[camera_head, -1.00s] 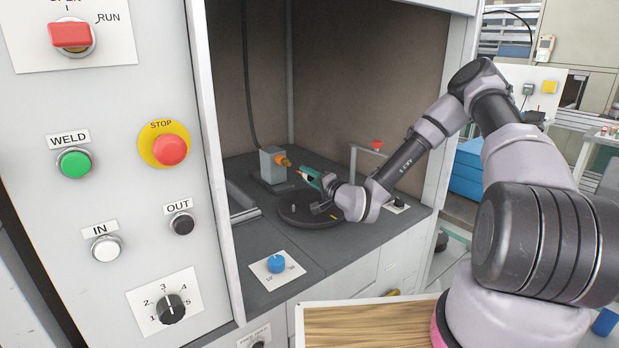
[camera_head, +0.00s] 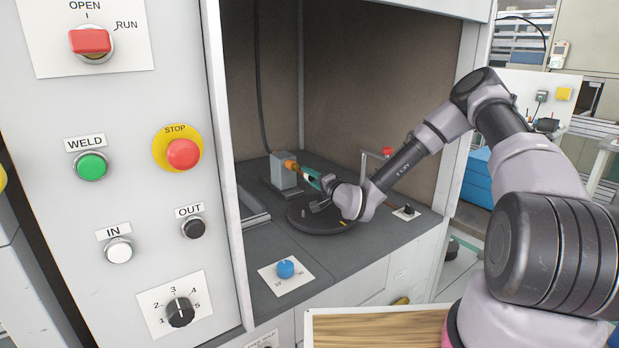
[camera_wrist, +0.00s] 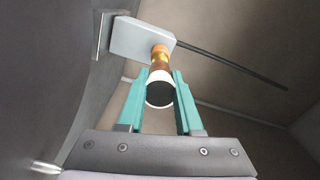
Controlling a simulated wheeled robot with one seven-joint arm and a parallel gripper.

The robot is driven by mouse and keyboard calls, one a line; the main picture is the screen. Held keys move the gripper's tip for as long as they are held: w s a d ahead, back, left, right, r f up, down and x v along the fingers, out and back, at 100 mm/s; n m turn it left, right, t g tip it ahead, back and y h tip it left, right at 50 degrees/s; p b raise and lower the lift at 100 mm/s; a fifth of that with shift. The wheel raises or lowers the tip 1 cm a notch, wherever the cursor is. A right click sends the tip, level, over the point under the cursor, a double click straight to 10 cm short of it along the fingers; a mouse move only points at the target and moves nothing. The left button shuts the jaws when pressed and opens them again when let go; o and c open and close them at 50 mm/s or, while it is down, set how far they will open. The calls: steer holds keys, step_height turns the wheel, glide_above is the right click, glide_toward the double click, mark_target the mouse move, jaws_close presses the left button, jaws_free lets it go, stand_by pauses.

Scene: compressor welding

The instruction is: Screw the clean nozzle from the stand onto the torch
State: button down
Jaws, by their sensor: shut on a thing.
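The torch (camera_head: 284,172) is a grey block with an orange-copper tip, standing inside the booth at the back left of its deck. In the wrist view its grey block (camera_wrist: 142,40) and copper tip (camera_wrist: 160,58) are straight ahead. My gripper (camera_head: 306,173) has teal fingers and is at the torch tip. In the wrist view the fingers (camera_wrist: 160,78) are shut on the nozzle (camera_wrist: 159,90), a short cylinder with a white rim and dark end. The nozzle lines up with the copper tip and appears to meet it; how far it is seated cannot be told.
A dark round turntable (camera_head: 312,222) with small fixtures lies below my gripper. A red-topped clamp (camera_head: 388,152) stands behind my forearm. The booth's left post and button panel (camera_head: 110,190) are at the left. A wood-topped tray (camera_head: 375,330) is in front.

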steer(key=shift+w+a, duration=0.15)
steer(key=shift+w, duration=0.05)
steer(key=shift+x, duration=1.25)
steer(key=shift+w, duration=0.1)
steer(key=m, duration=0.2)
steer(key=shift+m, duration=0.3)
steer(key=m, duration=0.3)
